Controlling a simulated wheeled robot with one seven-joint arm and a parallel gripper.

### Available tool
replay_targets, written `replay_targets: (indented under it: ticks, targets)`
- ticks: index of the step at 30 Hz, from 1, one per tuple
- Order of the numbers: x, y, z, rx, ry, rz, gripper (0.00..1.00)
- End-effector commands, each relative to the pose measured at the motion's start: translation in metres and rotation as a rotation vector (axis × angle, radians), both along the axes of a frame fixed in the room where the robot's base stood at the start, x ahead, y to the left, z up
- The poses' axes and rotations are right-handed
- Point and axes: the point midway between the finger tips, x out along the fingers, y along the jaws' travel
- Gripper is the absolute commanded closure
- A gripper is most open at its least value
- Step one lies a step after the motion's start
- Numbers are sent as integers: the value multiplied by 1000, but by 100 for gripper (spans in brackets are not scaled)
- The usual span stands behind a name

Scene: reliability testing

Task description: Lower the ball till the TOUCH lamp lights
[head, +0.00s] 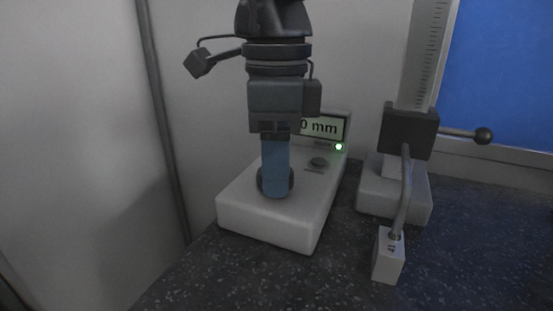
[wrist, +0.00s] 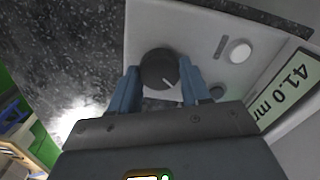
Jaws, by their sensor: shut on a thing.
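My gripper (head: 275,188) points straight down with its blue fingers on either side of a dark round knob (wrist: 158,66) with a pale pointer line, and is shut on it. The knob stands on a white box (head: 265,228). The box's display (wrist: 290,88) reads 41.0 mm in the wrist view. A small green lamp (head: 338,147) glows by the display in the head view. A pale round lamp or button (wrist: 238,50) is in the wrist view; its label is unreadable and whether it is lit I cannot tell.
The carriage sits on a scaled column (head: 428,55) right of the box. A dark round button (head: 319,162) is on the box. A wall stands close on the left.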

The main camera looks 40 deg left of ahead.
Motion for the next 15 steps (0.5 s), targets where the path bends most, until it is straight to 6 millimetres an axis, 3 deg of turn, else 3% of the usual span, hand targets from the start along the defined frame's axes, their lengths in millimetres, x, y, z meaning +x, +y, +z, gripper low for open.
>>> replay_targets:
  ticks: [15]
  targets:
    - [1, 0, 1, 3, -2, 41, 84]
